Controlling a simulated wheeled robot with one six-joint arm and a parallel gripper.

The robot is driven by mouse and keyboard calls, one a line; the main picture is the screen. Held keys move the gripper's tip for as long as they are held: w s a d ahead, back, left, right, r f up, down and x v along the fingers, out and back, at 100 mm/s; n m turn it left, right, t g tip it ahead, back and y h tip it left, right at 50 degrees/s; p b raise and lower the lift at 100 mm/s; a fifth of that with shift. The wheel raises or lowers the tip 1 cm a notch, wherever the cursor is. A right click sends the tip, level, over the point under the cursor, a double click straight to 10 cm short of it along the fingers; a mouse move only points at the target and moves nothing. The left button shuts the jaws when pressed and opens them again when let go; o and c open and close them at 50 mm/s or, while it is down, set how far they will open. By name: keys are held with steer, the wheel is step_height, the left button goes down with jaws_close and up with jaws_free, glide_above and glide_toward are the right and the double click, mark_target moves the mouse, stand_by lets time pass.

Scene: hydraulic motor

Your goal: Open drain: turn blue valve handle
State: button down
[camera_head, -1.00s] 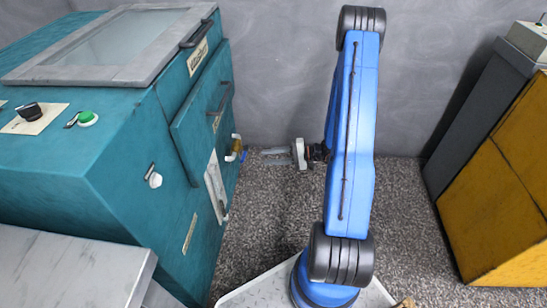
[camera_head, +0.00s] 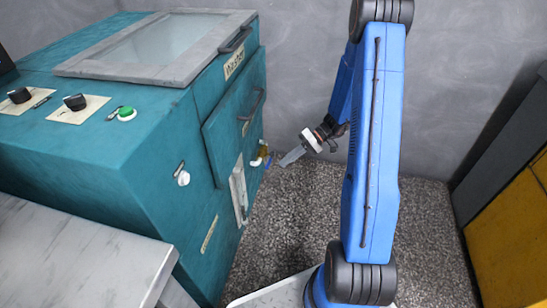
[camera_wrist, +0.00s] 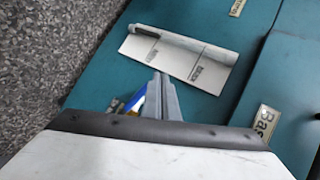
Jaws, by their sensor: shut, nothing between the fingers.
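The drain valve, with a brass body (camera_head: 262,150) and a small blue handle (camera_head: 268,161), sticks out from the right side of the teal washer (camera_head: 130,155). My gripper (camera_head: 283,162) is shut and empty, tilted down toward the washer, with its tips close to the blue handle. In the wrist view my shut fingers (camera_wrist: 162,82) stand just right of the blue handle (camera_wrist: 138,106), which they partly cover. I cannot tell whether they touch it. Most of the valve body is hidden there by the gripper.
A white panel with a cylinder (camera_wrist: 178,52) is on the washer side near the valve. A grey table (camera_head: 75,255) stands at the front left. A yellow and grey cabinet (camera_head: 510,230) is at the right. Speckled floor (camera_head: 310,205) lies open below my gripper.

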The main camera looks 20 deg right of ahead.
mark_target(269, 164)
steer(key=w+r+n+g+h, duration=0.1)
steer(key=w+r+n+h, duration=0.7)
steer(key=w+r+n, duration=0.15)
steer(key=x, duration=0.8)
steer(key=s+x, duration=0.1)
steer(key=x, duration=0.4)
steer(key=shift+s+a+f, duration=0.2)
steer(key=shift+s+f, duration=0.1)
steer(key=shift+f, duration=0.25)
steer(key=shift+s+a+f, duration=0.2)
steer(key=shift+s+f, duration=0.05)
steer(key=shift+f, duration=0.3)
steer(key=shift+r, duration=0.1)
